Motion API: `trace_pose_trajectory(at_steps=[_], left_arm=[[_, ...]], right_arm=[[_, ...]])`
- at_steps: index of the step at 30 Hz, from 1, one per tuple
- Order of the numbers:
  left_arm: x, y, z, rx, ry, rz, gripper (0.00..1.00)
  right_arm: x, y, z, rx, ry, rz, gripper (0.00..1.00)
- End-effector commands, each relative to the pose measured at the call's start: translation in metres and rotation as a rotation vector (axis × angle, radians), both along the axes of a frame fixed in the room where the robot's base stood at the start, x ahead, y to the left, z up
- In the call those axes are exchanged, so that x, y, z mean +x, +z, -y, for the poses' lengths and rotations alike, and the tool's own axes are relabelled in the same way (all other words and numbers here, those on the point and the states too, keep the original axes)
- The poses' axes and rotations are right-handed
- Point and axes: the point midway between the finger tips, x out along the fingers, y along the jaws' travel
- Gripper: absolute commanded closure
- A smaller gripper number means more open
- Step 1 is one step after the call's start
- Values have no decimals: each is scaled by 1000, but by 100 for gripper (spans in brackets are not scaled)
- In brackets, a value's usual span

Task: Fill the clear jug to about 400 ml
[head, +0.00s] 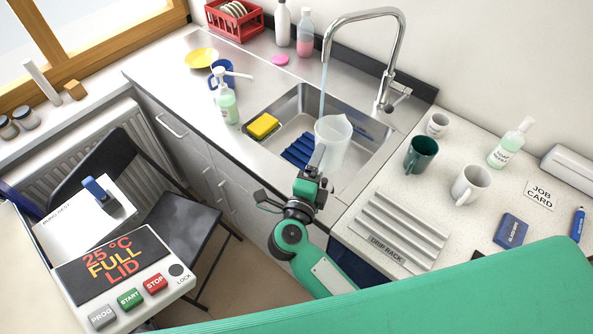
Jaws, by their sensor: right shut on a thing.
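The clear jug (333,142) stands upright in the steel sink (365,118), translucent and whitish. My right gripper (319,160) is at its near side and shut on it; the exact grip is partly hidden by the gripper itself. The tap (388,60) arches over the sink, and a thin water stream (322,88) falls from its spout toward the left part of the jug's mouth. The water level and any marks on the jug are too small to read. The tap's lever (401,92) is on its right side. My left gripper is not in view.
A yellow sponge (263,126) and a blue rack (299,150) are left of the jug. A soap bottle (226,102) stands by the sink's left edge. A green mug (421,154), a white mug (470,184) and a drip rack (396,232) are on the right counter.

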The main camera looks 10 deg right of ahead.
Motion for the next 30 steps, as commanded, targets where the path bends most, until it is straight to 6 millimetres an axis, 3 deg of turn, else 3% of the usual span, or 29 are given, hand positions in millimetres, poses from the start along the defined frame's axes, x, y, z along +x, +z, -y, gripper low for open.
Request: trace_pose_trajectory(at_steps=[4, 10, 17, 30], left_arm=[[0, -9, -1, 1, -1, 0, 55], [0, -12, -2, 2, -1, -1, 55], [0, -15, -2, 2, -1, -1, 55], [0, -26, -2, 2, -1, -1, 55]], right_arm=[[4, 0, -29, 7, -84, 7, 47], [5, 5, -45, 5, -134, 13, 47], [17, 6, -42, 3, -137, 14, 47], [58, 5, -27, 4, -136, 15, 47]])
